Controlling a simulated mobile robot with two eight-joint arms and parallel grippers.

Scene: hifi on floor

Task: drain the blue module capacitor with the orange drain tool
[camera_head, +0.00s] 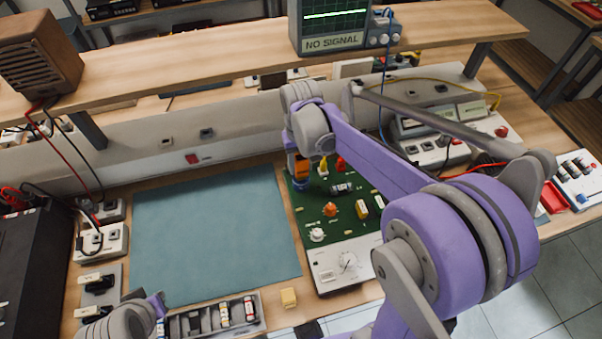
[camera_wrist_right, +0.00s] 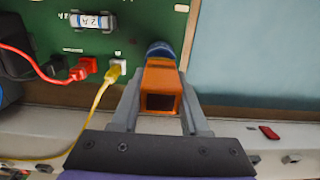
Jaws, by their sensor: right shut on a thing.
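My right gripper (camera_wrist_right: 160,115) is shut on the orange drain tool (camera_wrist_right: 161,78), which lies between its fingers in the right wrist view. In the head view the orange tool (camera_head: 299,168) is at the upper left corner of the green board (camera_head: 345,235), below my right wrist. A blue rounded part, seemingly the blue module capacitor (camera_wrist_right: 160,49), shows just beyond the tool's end. The tool hides part of it, and I cannot tell whether they touch. My left gripper (camera_head: 158,305) is at the bottom left of the head view, partly cut off; its jaw opening is unclear.
Red and yellow plugs (camera_wrist_right: 113,72) with leads stand beside the tool on the board. An empty teal mat (camera_head: 215,235) lies left of the board. A shelf with an oscilloscope (camera_head: 335,25) overhangs the back.

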